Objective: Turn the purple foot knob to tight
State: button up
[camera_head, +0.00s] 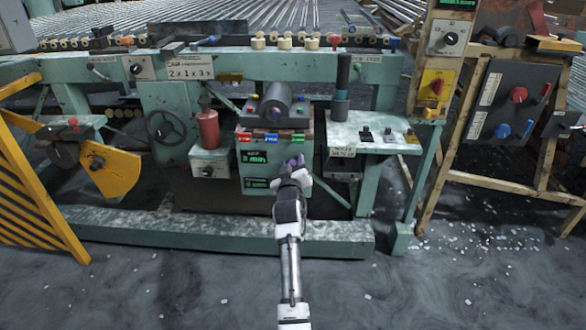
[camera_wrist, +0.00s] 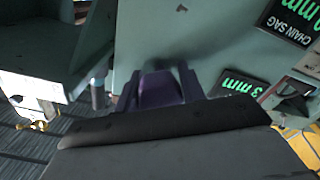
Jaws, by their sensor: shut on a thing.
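The purple foot knob (camera_wrist: 158,90) sits on the front of the green machine cabinet, between my two fingers in the wrist view. In the head view a bit of the purple knob (camera_head: 297,160) shows above my gripper (camera_head: 291,167), low on the cabinet front. My gripper (camera_wrist: 165,92) is shut on the knob, with one finger on each side of it. The lower part of the knob is hidden by my gripper's dark body. I cannot read any mark for tight.
Green displays (camera_head: 254,157) sit left of my gripper on the cabinet. A side shelf with switches (camera_head: 375,135) juts out to the right. A green base beam (camera_head: 220,233) runs low across the front. The floor in front is open, with white bits at right.

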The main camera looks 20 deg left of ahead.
jog(key=m+b, duration=0.1)
jog(key=m, duration=0.4)
jog(key=shift+f+m+b, duration=0.1)
jog(key=shift+m+b, duration=0.3)
dwell(0.4)
jog(key=o, duration=0.9)
jog(key=shift+o, duration=0.2)
jog(key=shift+s, duration=0.1)
